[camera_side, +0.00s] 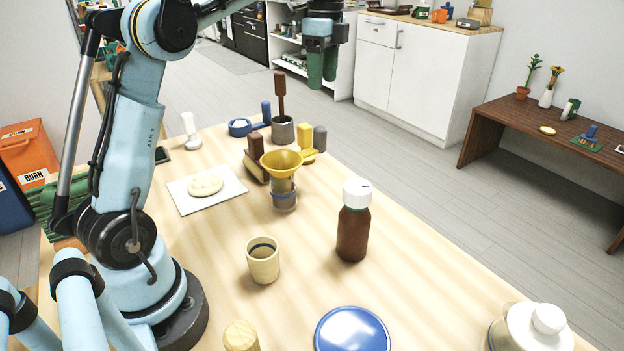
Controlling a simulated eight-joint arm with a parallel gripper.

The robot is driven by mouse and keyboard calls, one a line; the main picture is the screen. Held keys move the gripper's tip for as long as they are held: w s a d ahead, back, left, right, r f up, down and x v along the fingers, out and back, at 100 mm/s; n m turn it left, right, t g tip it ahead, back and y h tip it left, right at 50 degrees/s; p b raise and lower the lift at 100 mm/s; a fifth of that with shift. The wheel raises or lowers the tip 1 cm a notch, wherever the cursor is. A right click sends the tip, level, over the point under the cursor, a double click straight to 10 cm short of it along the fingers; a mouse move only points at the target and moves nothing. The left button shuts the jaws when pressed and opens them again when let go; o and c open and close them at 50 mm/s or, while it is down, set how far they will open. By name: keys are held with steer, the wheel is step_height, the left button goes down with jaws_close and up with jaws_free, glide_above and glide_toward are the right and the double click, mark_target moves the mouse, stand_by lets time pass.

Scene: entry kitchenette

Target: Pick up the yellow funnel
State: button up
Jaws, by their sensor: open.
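The yellow funnel (281,162) sits wide mouth up in the top of a small jar (284,195) on the wooden table, near the middle of the view. Its narrow lower part is partly hidden by the jar. My gripper (322,82) is at the top of the view, with green fingers pointing down. It is open and empty, above and to the right of the funnel, and apart from it. The gap between the fingers is hard to see from this side.
A brown bottle with a white cap (354,222) stands right of the jar. A beige cup (263,260) and a blue lid (352,330) are nearer. Brown and yellow blocks (308,155) and a grey cup (283,130) stand close behind the funnel. Bread (206,185) lies left on a white sheet.

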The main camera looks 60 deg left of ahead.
glide_above(319, 127)
steer(key=f, duration=0.7)
steer(key=shift+w, duration=0.3)
steer(key=shift+s+d+f, duration=0.1)
steer(key=shift+s+f, duration=0.1)
steer(key=shift+f, duration=1.2)
steer(key=shift+s+f, duration=0.15)
steer(key=shift+f, duration=1.25)
